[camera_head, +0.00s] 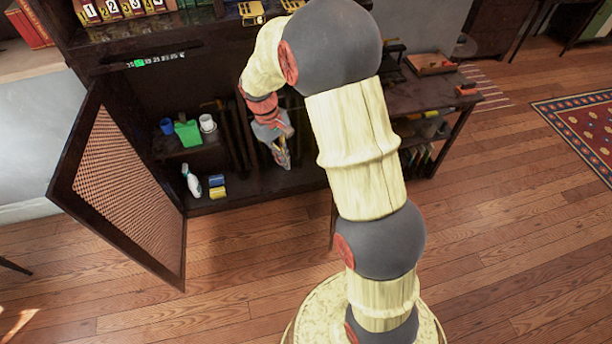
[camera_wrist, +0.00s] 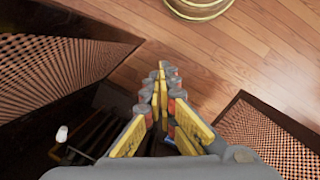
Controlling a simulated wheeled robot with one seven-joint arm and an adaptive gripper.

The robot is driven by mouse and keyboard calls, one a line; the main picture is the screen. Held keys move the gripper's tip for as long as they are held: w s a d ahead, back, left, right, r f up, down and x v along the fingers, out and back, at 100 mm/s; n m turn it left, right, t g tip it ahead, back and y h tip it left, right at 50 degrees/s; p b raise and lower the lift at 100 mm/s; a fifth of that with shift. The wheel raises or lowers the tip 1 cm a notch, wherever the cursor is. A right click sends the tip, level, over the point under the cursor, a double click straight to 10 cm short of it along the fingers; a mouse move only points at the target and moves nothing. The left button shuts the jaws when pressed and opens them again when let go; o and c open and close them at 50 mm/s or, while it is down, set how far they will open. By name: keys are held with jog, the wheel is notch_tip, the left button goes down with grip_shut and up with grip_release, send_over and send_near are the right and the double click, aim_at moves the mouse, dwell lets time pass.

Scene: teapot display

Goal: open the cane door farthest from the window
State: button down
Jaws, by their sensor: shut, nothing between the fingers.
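The left cane door (camera_head: 130,190) of the dark cabinet stands swung wide open in the head view. Another door lies mostly behind my arm there; only a thin dark edge (camera_head: 333,222) shows below the cabinet front. My gripper (camera_head: 282,160) points down at the right part of the cabinet opening. In the wrist view my gripper (camera_wrist: 163,72) has its fingers together with nothing between them. One cane panel (camera_wrist: 60,70) is at its left and another cane panel (camera_wrist: 265,140) at its right, both apart from the fingertips. I cannot tell which panel is which door.
Inside the cabinet are a green container (camera_head: 188,133), a blue cup (camera_head: 167,126), a white mug (camera_head: 207,123) and a spray bottle (camera_head: 191,181). A low dark table (camera_head: 425,95) stands at the right. The wooden floor (camera_head: 500,220) in front is largely clear.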

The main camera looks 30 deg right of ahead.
jog(key=w+d+f+n+g+h, duration=0.1)
jog(key=w+d+f+n, duration=0.2)
jog(key=w+f, duration=0.3)
jog(key=w+d+f+n, duration=0.25)
jog(key=w+f, duration=0.25)
jog(key=f, duration=0.3)
jog(key=s+d+f+b, duration=0.2)
jog(key=s+d+f, duration=0.3)
jog(key=f, duration=0.3)
jog(key=shift+s+f, duration=0.35)
jog(key=shift+s, duration=0.2)
jog(key=shift+d, duration=0.1)
